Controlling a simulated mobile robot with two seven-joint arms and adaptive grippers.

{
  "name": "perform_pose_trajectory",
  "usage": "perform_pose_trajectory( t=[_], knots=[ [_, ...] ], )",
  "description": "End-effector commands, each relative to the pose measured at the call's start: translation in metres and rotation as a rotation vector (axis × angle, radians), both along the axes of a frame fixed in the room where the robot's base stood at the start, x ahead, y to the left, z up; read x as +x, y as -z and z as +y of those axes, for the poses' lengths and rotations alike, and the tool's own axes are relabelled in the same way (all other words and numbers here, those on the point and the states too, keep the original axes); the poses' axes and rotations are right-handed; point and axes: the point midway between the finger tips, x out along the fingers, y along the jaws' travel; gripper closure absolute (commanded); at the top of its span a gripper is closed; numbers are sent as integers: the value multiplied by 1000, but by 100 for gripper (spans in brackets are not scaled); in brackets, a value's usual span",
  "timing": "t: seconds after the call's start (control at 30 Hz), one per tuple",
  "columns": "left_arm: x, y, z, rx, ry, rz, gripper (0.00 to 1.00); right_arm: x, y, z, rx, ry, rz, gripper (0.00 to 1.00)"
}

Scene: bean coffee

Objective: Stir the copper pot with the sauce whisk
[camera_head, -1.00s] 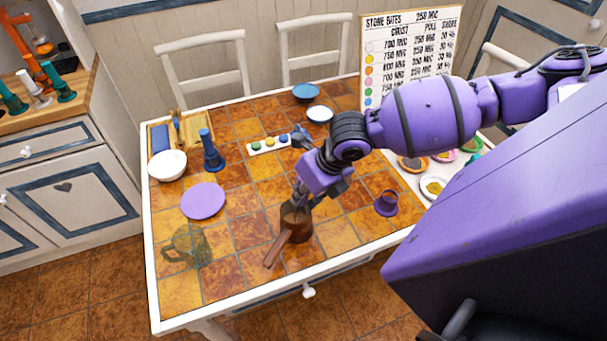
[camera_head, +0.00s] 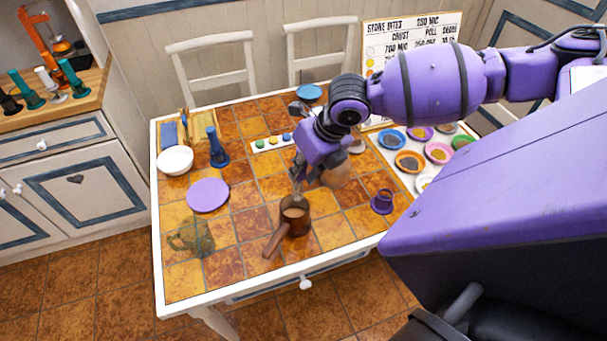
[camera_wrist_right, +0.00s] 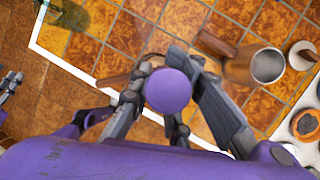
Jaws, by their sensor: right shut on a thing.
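The copper pot (camera_head: 297,218), dark brown with a long handle towards the front left, stands upright near the table's front edge. Tan contents show in its open top. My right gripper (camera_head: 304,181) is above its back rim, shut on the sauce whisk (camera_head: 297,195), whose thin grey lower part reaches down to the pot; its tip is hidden. In the right wrist view, a purple knob (camera_wrist_right: 167,90), apparently the whisk's end, sits between the fingers of my right gripper (camera_wrist_right: 175,125). They hide most of the pot there.
A lighter copper vessel (camera_head: 338,177) stands behind and right of the pot. A purple cup (camera_head: 382,201) is to the right, a glass mug (camera_head: 195,238) and purple plate (camera_head: 208,195) to the left. Several ingredient bowls (camera_head: 409,161) fill the right side.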

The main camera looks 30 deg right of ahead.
Motion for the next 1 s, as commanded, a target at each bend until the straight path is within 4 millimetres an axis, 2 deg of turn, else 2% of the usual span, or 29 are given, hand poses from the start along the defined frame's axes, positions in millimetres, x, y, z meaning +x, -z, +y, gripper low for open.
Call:
perform_pose_trajectory(
  t=[0.03, 0.17, 0.43, 0.83, 1.0],
  knots=[
    [3, -5, 0, 0, 0, -10, 60, 1, -8, 0, 0, 0, -6, 100],
    [8, -11, 0, 0, 0, -24, 60, 1, -18, 0, 1, 1, -7, 100],
    [7, -9, 0, 0, 0, -20, 60, 1, -36, 0, -1, 1, -2, 100],
    [7, -9, 0, 0, 0, -20, 60, 0, -40, 0, 1, 0, -1, 100],
    [7, -9, 0, 0, 0, -20, 60, 4, -44, -7, -1, 2, -2, 100]
  ],
)
